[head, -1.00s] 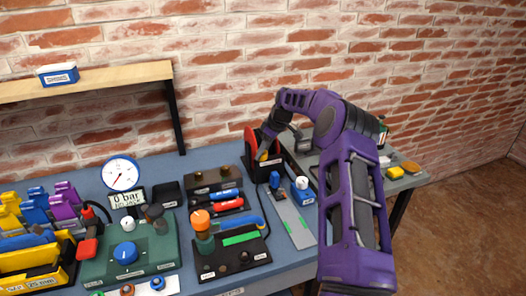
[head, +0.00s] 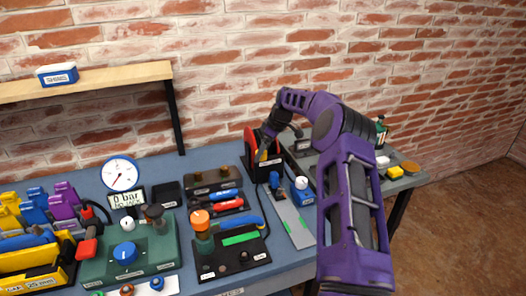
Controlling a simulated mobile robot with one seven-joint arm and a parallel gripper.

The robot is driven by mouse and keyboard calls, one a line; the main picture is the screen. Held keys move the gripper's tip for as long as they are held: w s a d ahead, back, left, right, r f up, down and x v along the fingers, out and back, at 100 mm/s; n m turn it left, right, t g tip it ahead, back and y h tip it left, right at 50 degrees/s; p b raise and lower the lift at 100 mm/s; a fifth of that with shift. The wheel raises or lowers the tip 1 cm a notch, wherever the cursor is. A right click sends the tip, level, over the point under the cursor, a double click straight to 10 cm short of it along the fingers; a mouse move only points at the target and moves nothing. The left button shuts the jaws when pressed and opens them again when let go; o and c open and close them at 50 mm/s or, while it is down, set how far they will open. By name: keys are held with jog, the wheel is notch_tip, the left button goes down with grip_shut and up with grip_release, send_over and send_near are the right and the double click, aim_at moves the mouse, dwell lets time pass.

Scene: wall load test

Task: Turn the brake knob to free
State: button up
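I cannot tell for sure which part is the brake knob, as the labels are too small to read. A red and black unit (head: 268,172) with a white label stands at the back right of the blue bench. My gripper (head: 263,154) reaches down at this unit, with a small yellow part by its tip. My wrist and the unit's red side hide the fingers, so I cannot tell whether they touch or hold anything. A blue knob (head: 125,254) sits on a green box at the front left, far from my gripper.
A round gauge (head: 119,174) stands behind the green box. A black box with an orange-topped post (head: 200,219) and a grey strip (head: 291,220) lie in front of the unit. A grey side table (head: 402,182) with small items stands right.

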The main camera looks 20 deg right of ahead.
jog(key=v, duration=1.7)
jog(key=shift+r, duration=0.15)
jog(key=shift+s, duration=0.15)
